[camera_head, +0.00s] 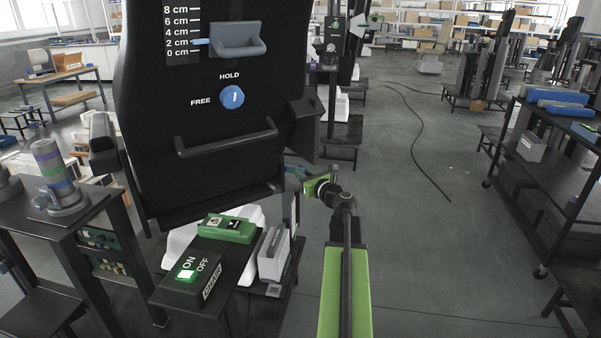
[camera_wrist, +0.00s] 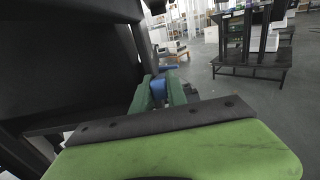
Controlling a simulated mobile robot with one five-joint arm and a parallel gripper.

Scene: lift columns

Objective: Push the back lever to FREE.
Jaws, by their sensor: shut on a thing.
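The back lever shows as a blue piece (camera_wrist: 159,88) between my gripper's (camera_wrist: 160,93) two green fingers in the wrist view. The fingers are shut on it, beside the black chair body, and hide most of it. In the head view, my gripper (camera_head: 308,182) is at the lower right side of the black chair back (camera_head: 165,115). The lever is barely visible there. On the chair back, a round blue dial (camera_head: 232,97) has a white mark standing near upright, toward HOLD above it; FREE is printed to its left.
A blue-grey bracket (camera_head: 238,40) stands beside a cm scale, its pointer near 2 cm. A black bar handle (camera_head: 228,140) crosses the chair back below the dial. A lit ON/OFF switch box (camera_head: 190,280) is below. Open floor (camera_head: 420,230) lies to the right, with a cable.

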